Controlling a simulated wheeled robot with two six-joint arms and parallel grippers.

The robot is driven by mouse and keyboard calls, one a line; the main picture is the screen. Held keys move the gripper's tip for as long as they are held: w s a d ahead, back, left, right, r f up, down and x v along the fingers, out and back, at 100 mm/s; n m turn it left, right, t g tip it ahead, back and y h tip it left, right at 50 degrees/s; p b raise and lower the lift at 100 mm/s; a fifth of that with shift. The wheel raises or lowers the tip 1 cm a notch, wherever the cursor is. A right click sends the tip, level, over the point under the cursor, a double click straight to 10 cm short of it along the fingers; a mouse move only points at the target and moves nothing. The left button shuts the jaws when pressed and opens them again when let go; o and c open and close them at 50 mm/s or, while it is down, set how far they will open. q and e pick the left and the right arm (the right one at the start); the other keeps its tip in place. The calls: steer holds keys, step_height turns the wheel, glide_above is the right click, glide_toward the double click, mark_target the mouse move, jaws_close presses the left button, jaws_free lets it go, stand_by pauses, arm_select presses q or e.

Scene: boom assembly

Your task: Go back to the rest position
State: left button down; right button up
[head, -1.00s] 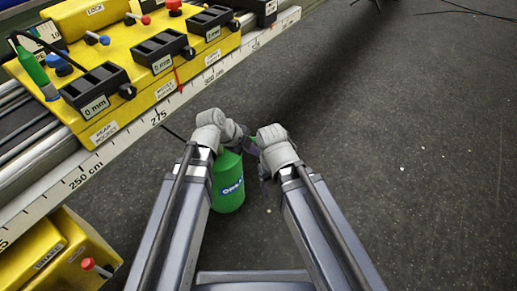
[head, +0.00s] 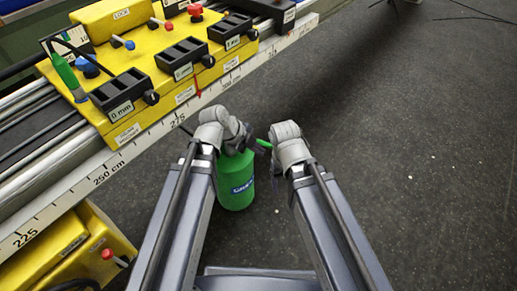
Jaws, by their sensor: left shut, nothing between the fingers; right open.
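My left gripper (head: 243,139) is shut and empty at the end of the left arm, just above a green bottle (head: 236,186). The bottle is upright, with a white-lettered blue label, and its green spout (head: 263,143) points right between my two wrists. My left wrist covers part of the bottle's top. I cannot tell whether the gripper touches it. My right gripper (head: 272,166) is open and sits slightly lower, right of the bottle, mostly hidden by its own wrist. Both arms reach forward, roughly side by side.
A yellow machine (head: 150,70) with black counters, coloured knobs and a green pen-like part (head: 65,75) stands on rails at upper left. A white ruler edge (head: 140,147) runs diagonally beside it. A yellow box (head: 95,245) is at lower left. The dark floor (head: 420,150) at right is clear.

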stand_by(0.3)
arm_select(q)
steer(key=s+a+r+n+g+y+p, duration=0.1)
steer(key=s+r+n+y+p, duration=0.2)
steer(key=s+r+n+p, duration=0.2)
steer(key=s+a+r+n+g+y+p, duration=0.2)
steer(key=s+r+n+y+p, duration=0.2)
steer(key=r+n+p, duration=0.6)
steer(key=s+n+p, duration=0.1)
steer(key=n+p, duration=0.3)
steer(key=n, duration=0.1)
steer(key=shift+r, duration=0.4)
steer(key=shift+s+n, duration=0.1)
steer(key=shift+n, duration=0.2)
